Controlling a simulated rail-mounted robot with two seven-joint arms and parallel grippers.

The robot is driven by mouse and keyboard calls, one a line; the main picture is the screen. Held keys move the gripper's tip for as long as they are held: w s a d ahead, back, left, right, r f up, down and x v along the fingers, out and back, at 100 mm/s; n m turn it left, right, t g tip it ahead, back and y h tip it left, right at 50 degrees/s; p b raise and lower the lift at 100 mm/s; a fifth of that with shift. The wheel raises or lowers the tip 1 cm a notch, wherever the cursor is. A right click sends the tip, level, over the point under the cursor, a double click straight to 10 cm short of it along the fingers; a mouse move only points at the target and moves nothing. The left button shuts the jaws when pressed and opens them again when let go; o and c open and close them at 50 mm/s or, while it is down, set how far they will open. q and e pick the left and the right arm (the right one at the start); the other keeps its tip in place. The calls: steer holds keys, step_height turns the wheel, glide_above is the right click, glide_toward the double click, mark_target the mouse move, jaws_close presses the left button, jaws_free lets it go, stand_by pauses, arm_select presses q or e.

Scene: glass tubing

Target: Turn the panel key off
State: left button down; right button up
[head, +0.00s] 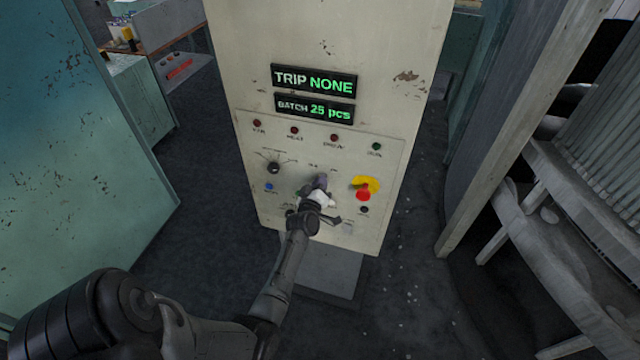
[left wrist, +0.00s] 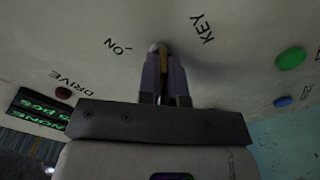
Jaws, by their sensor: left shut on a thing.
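The control panel (head: 390,225) is on the front of a worn cream cabinet. My left gripper (head: 320,183) is at the middle of the panel and covers the key switch in the head view. In the left wrist view, my left gripper (left wrist: 163,55) is shut on the brass-coloured key (left wrist: 163,63) between its two fingers, close against the panel face. The printed words KEY and ON stand on either side of it. The key's exact angle is hard to tell, as the fingers hide most of it. My right gripper is in neither view.
A red button (head: 363,193) with a yellow guard sits just right of my gripper. A black rotary knob (head: 273,168) and a blue button (head: 269,186) sit to its left. A display (head: 314,80) above reads TRIP NONE.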

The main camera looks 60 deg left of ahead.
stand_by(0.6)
arm_select(q)
steer(key=c, duration=1.3)
jaws_free()
steer(key=p+v, duration=0.6)
steer(key=v, duration=0.8)
steer(key=shift+w, duration=0.1)
